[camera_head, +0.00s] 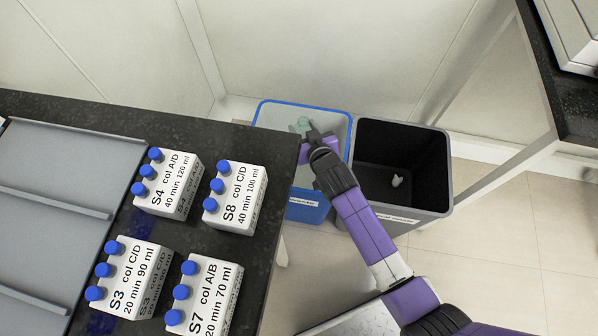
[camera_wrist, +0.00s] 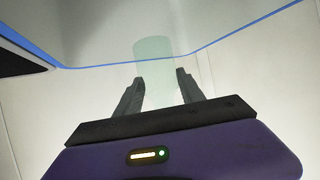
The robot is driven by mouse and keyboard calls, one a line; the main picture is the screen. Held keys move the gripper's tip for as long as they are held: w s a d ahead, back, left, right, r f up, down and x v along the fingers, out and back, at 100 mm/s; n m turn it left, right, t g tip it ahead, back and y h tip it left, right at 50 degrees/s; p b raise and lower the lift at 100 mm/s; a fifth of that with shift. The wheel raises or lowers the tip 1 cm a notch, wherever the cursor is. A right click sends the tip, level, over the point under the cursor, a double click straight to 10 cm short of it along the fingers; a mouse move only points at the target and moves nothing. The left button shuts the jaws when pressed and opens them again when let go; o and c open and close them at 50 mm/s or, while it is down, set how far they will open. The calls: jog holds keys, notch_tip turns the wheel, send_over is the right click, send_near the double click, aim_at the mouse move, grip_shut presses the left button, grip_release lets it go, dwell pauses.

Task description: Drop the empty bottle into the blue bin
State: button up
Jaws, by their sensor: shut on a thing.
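The blue bin (camera_head: 310,205) stands on the floor to the right of the dark bench, with a blue rim and a pale inside. My gripper (camera_head: 304,130) is over the bin's opening. It is shut on a pale green, translucent bottle (camera_head: 299,124). In the wrist view the bottle (camera_wrist: 153,68) sits between the two dark fingers (camera_wrist: 158,88), with the bin's blue rim (camera_wrist: 225,39) beyond it. The bottle's lower part is hidden by my gripper in the head view. Whether it is below the rim, I cannot tell.
A black bin (camera_head: 431,165) with a small pale item (camera_head: 397,181) inside stands right beside the blue bin. The dark bench (camera_head: 95,118) on the left holds white boxes with blue caps (camera_head: 235,198) and a grey tray (camera_head: 55,185). A wall is behind the bins.

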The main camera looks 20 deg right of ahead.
jog(key=shift+f+b, duration=1.6)
jog(key=shift+f, duration=0.55)
jog(key=o, duration=1.5)
jog(key=shift+p+v, duration=1.15)
jog(key=shift+v, duration=2.75)
